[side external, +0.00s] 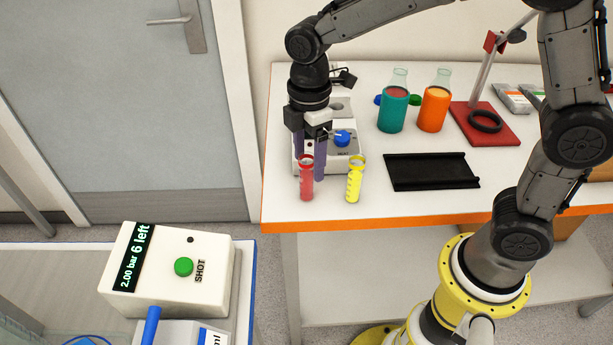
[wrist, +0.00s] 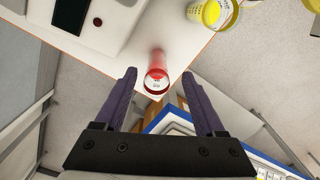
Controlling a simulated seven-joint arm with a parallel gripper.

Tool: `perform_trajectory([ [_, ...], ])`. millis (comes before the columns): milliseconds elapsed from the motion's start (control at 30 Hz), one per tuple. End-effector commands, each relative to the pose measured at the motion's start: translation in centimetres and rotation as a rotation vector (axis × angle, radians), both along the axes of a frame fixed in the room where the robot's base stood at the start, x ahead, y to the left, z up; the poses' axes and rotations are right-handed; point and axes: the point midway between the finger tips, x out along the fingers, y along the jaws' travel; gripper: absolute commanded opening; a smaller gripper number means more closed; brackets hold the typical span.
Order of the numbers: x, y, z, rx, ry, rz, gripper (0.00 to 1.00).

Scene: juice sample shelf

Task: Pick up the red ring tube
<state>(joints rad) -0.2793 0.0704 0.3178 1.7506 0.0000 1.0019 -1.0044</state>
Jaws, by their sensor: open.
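The red ring tube (side external: 306,180) stands upright near the front left edge of the white table, with red contents. My gripper (side external: 310,170) is open and points down at the tube, its purple fingers at about the height of the tube in the side view. In the wrist view the red tube (wrist: 156,74) lies ahead of the open fingertips (wrist: 159,76), roughly centred between them. The fingers do not visibly touch it. A yellow tube (side external: 354,180) stands just right of the red one, and it also shows at the top of the wrist view (wrist: 212,14).
A white device with a blue knob (side external: 341,138) stands close behind the tubes. A black tray (side external: 432,171) lies to the right. The orange table edge (side external: 400,222) is close in front.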

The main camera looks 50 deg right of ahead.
Motion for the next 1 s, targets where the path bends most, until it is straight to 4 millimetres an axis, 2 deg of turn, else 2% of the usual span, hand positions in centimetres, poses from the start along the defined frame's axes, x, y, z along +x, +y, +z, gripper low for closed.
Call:
perform_trajectory([
  [333,0.4,0.2,-4.5,-0.001,0.003,0.000,0.72],
  [667,0.5,0.2,-5.1,0.000,0.001,0.000,0.72],
  [1000,0.5,0.2,-5.0,0.000,0.001,0.000,0.11],
])
